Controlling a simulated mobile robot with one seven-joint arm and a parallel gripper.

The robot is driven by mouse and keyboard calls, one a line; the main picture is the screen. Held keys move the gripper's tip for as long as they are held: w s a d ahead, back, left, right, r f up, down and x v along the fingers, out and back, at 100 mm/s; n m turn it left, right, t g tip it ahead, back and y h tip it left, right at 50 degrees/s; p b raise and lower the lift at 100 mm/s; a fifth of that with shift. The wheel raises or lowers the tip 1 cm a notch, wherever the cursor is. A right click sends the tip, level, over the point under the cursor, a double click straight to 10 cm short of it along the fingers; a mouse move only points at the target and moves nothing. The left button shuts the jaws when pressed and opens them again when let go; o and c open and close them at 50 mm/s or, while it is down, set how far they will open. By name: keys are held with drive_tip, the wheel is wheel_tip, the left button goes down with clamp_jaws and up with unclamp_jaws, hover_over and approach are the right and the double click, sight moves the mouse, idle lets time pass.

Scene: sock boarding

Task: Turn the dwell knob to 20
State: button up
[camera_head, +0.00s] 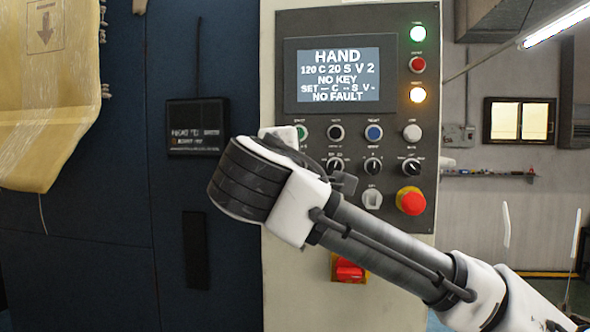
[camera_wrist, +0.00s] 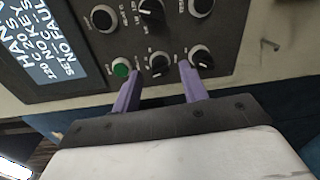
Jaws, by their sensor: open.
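My gripper (camera_wrist: 160,70) is open in the wrist view. Its two purple fingers point at the control panel, one on each side of a black knob with a white pointer line (camera_wrist: 157,63). No contact between fingers and knob is visible. The knob's label is too small to read, so I cannot tell whether it is the dwell knob. In the head view my arm covers the panel's lower left and hides the fingertips. The display (camera_head: 338,75) reads "HAND", "120 C 20 S V 2", "NO KEY", "SET" with dashes, and "NO FAULT".
A green button (camera_wrist: 121,68) sits close to one finger, and another knob (camera_wrist: 200,55) lies beyond the other. The panel also carries a blue button (camera_head: 373,132), a key switch (camera_head: 372,198) and a red emergency stop (camera_head: 411,201). A red rotary switch (camera_head: 347,269) is below.

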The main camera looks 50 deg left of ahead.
drive_tip(key=b+v, duration=0.3)
drive_tip(key=v, duration=0.9)
drive_tip(key=shift+s+b, duration=0.2)
drive_tip(key=shift+b, duration=0.1)
drive_tip(key=shift+d, duration=0.1)
